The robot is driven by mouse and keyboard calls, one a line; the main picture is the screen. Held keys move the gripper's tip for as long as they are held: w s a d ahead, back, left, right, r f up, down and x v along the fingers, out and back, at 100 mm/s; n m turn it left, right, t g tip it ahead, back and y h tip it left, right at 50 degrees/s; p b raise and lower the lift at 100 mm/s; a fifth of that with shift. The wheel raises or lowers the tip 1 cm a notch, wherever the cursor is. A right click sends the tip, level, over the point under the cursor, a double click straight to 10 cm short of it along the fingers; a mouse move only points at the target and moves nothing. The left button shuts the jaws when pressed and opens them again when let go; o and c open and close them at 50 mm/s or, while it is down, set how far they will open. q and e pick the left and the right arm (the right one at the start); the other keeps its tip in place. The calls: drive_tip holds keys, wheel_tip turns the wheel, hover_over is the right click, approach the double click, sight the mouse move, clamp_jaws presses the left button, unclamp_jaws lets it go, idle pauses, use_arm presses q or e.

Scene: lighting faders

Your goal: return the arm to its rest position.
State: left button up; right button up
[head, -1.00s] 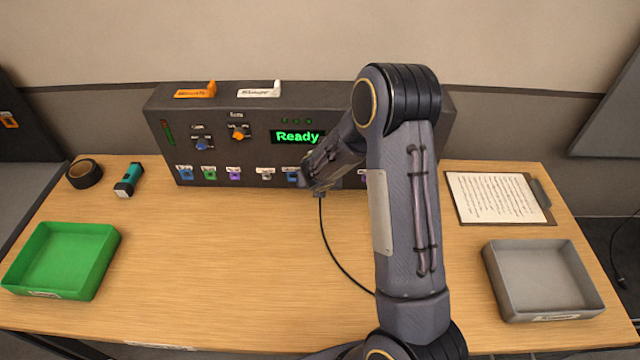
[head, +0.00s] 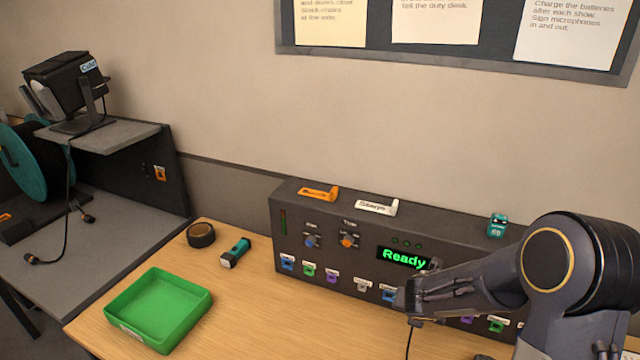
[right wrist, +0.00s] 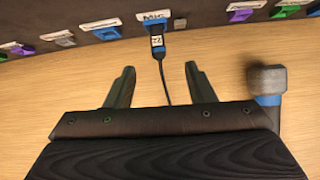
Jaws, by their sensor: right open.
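My right arm comes in from the right in the head view. Its gripper (head: 408,298) is low in front of the dark console (head: 335,225), mostly hidden by its own links. Just past the fingertips, a blue-banded plug (right wrist: 157,45) with a white label sits at a blue socket (right wrist: 153,22), apart from both fingers. A black cable (right wrist: 165,85) runs from the plug back between the fingers. My left gripper is not in view.
A dark-headed, blue-banded object (right wrist: 268,85) is right of the gripper. The console display (head: 404,257) reads "Ready". On the table are a green tray (head: 192,325), a torch (head: 235,252) and a tape roll (head: 201,235).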

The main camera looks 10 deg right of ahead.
drive_tip(key=s+d+r+m+g+y, duration=0.1)
drive_tip(key=s+r+m, duration=0.8)
drive_tip(key=s+m, duration=0.4)
drive_tip(key=s+a+r+m+y, duration=0.2)
drive_tip(key=s+a+m, duration=0.4)
drive_tip(key=m, duration=0.3)
drive_tip(key=s+a+r+m+y, duration=0.3)
drive_tip(key=s+a+m+y, duration=0.1)
drive_tip(key=s+m, duration=0.4)
drive_tip(key=shift+a+r+m+t, duration=0.25)
drive_tip(key=shift+a+m+t, duration=0.15)
drive_tip(key=shift+a, duration=0.45)
